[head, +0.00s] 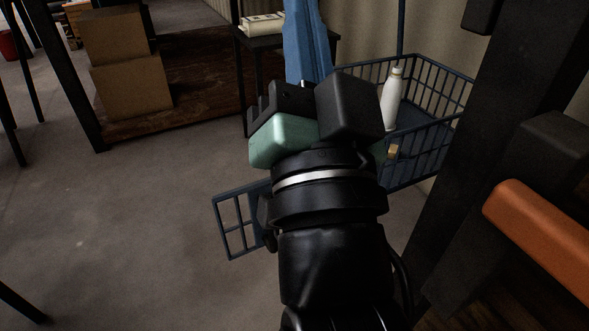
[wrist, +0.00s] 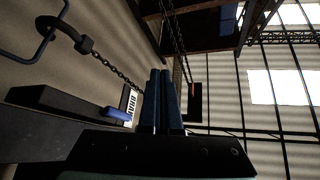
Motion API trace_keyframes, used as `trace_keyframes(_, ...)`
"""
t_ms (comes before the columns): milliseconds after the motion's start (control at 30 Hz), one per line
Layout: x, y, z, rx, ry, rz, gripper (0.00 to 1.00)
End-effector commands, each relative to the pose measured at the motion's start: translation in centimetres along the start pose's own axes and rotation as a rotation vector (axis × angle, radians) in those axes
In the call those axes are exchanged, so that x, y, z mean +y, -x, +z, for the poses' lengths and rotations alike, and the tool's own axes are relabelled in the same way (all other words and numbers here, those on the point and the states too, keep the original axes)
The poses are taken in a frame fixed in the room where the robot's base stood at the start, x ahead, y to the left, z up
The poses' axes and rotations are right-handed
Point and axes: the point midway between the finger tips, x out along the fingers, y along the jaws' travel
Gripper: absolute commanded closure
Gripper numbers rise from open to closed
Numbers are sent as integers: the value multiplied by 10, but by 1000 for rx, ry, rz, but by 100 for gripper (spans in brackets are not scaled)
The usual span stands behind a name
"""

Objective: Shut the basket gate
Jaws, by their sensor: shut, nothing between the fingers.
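The blue wire basket (head: 445,140) stands right of centre in the head view, with a white bottle (head: 392,98) upright inside. A blue barred panel, seemingly the basket gate (head: 237,226), sticks out to the lower left, swung away from the basket. My arm hides where it joins the basket. My gripper (head: 303,12) is above and in front of the basket, its blue fingers pointing up and away in the head view. The fingers are together and empty; they also show side by side in the wrist view (wrist: 161,76). Neither basket nor gate shows in the wrist view.
A dark side table (head: 242,45) with a pale stack on it stands behind the gripper. Cardboard boxes (head: 130,90) sit on a brown platform at the left. A dark post (head: 480,130) and an orange bar (head: 540,235) stand at the right.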

Motion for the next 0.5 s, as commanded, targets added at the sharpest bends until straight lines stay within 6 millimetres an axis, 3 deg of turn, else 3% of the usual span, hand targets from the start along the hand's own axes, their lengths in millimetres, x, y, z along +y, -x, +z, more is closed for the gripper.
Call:
trace_keyframes(167, 31, 31, 71, -180, -447, 52, 100)
trace_keyframes(267, 48, 62, 112, -275, -784, 123, 100)
trace_keyframes(400, 68, 118, 160, -354, -1303, 279, 100)
trace_keyframes(500, 80, 162, 183, -354, -1673, 415, 100)
